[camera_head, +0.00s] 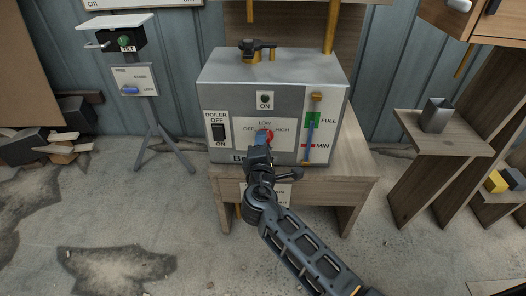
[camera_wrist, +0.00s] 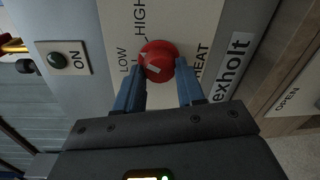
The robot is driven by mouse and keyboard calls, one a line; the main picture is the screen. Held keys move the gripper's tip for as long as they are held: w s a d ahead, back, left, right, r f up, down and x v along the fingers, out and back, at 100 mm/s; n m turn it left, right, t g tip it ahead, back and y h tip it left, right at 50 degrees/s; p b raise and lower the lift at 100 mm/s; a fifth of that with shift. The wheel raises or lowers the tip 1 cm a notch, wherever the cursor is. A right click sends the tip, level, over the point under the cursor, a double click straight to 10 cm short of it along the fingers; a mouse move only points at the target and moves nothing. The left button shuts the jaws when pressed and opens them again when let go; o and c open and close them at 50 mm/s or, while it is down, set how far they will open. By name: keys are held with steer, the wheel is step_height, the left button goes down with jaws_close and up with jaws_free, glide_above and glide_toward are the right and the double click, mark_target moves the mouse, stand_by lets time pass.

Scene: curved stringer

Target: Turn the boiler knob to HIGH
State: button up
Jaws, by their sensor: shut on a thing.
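The red boiler knob (camera_head: 265,134) sits on the front panel of the grey metal boiler (camera_head: 232,153), with OFF to its left, LOW above and HIGH to its right. My gripper (camera_head: 262,141) reaches it from the front. In the wrist view, which is turned sideways, the red knob (camera_wrist: 158,57) lies between the two blue fingers of my gripper (camera_wrist: 159,76), shut on it. A small pale mark shows on the knob's face; I cannot tell which label it points to. My gripper hides the panel below the knob in the head view.
The black boiler switch (camera_head: 218,132) is left of the knob, a dark green ON lamp (camera_head: 264,101) above, and a level gauge (camera_head: 311,130) to the right. The boiler stands on a wooden bench (camera_head: 347,172). A stand (camera_head: 135,82) is at left, wooden shelves (camera_head: 438,132) at right.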

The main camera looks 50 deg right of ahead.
steer(key=shift+s+d+m+b, duration=0.1)
steer(key=shift+m+b, duration=2.6)
steer(key=shift+m, duration=0.3)
steer(key=o, duration=1)
steer(key=shift+t, duration=0.3)
steer(key=shift+o, duration=0.2)
steer(key=p+v, duration=0.1)
steer(key=v, duration=0.6)
steer(key=shift+s+a, duration=0.25)
steer(key=shift+a, duration=0.05)
steer(key=shift+r, duration=0.15)
